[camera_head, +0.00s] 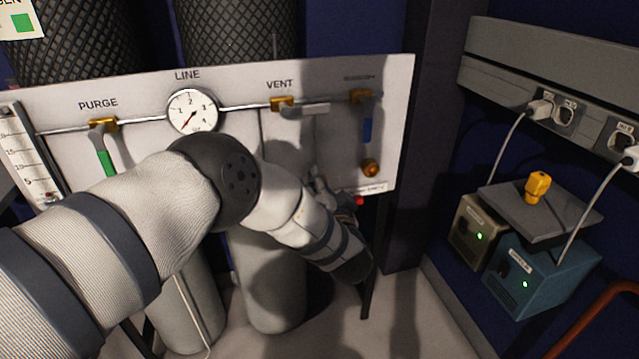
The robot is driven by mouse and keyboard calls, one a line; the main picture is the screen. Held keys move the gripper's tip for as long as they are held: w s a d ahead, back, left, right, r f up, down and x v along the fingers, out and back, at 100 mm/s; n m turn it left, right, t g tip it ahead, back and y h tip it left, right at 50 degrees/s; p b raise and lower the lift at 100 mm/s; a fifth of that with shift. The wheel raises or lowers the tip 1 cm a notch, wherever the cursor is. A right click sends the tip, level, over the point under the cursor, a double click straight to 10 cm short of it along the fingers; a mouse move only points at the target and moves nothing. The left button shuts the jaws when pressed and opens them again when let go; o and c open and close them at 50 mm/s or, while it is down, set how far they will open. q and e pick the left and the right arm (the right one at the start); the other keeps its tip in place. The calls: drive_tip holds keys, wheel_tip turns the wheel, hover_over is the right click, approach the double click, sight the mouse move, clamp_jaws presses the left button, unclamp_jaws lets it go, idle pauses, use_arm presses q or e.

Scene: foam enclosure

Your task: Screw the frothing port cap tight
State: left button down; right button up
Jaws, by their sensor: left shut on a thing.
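My left arm comes in from the left and bends down in front of the white panel (228,88). My left gripper (340,198) is at the panel's lower right, mostly hidden behind my own wrist. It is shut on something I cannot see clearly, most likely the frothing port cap. A small red part (358,200) shows beside the gripper; I cannot tell what it belongs to. My right gripper is not in view.
The panel carries a gauge (192,111), a green-handled PURGE valve (103,125) and a VENT valve (283,103). Grey cylinders (270,285) stand behind and below. At right, a grey shelf (560,214) with a yellow fitting (537,187) lies on two small boxes with cables.

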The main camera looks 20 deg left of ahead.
use_arm(q)
drive_tip(key=c, duration=1.3)
unclamp_jaws()
drive_tip(key=shift+c, duration=0.2)
drive_tip(key=shift+s, duration=0.1)
drive_tip(key=v, duration=1.2)
drive_tip(key=shift+f, duration=0.1)
